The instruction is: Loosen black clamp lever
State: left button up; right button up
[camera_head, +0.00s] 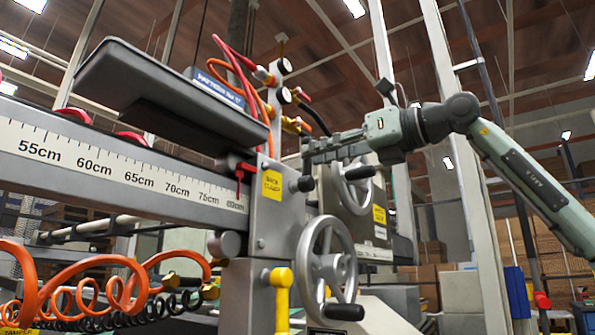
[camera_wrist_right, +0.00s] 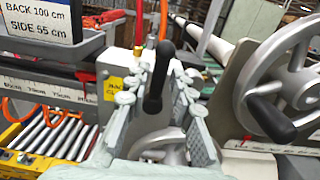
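The black clamp lever (camera_wrist_right: 158,78) stands upright in the right wrist view, between the two fingers of my right gripper (camera_wrist_right: 157,95). The fingers are spread, with a gap visible on each side of the lever; whether either finger touches it I cannot tell. In the head view my right gripper (camera_head: 322,146) reaches in from the right, above a black knob-ended lever (camera_head: 301,184) beside the yellow "BACK CLAMP" label (camera_head: 272,185) on the grey block. That label also shows in the wrist view (camera_wrist_right: 113,87). My left gripper is not in view.
A handwheel (camera_head: 327,264) with a black handle stands low in front, and another handwheel (camera_head: 353,187) is close below my right gripper. Orange coiled hoses (camera_head: 100,285) hang lower left.

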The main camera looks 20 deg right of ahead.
jog(key=a+n, duration=0.1)
jog(key=n, duration=0.1)
jog(key=a+f+n, duration=0.1)
jog(key=n, duration=0.2)
jog(key=s+a+n, duration=0.1)
jog(key=n, duration=0.2)
jog(key=shift+a+f, duration=0.2)
jog(key=shift+a, duration=0.2)
jog(key=n, duration=0.1)
jog(key=f+n, duration=0.1)
jog(key=n, duration=0.2)
jog(key=shift+s+a+f, duration=0.2)
jog(key=shift+s+a, duration=0.1)
jog(key=shift+a, duration=0.1)
jog(key=n, duration=0.1)
jog(key=f+n, duration=0.1)
jog(key=shift+s+a+n, duration=0.1)
jog(key=shift+a+n, duration=0.05)
jog(key=shift+n, duration=0.15)
jog(key=shift+a+f+n, duration=0.1)
jog(key=shift+f+n, duration=0.3)
jog(key=shift+n, duration=0.5)
jog(key=shift+s, duration=0.15)
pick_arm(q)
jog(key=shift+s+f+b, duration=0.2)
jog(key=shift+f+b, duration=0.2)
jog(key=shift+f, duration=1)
pick_arm(e)
jog(key=v, duration=0.9)
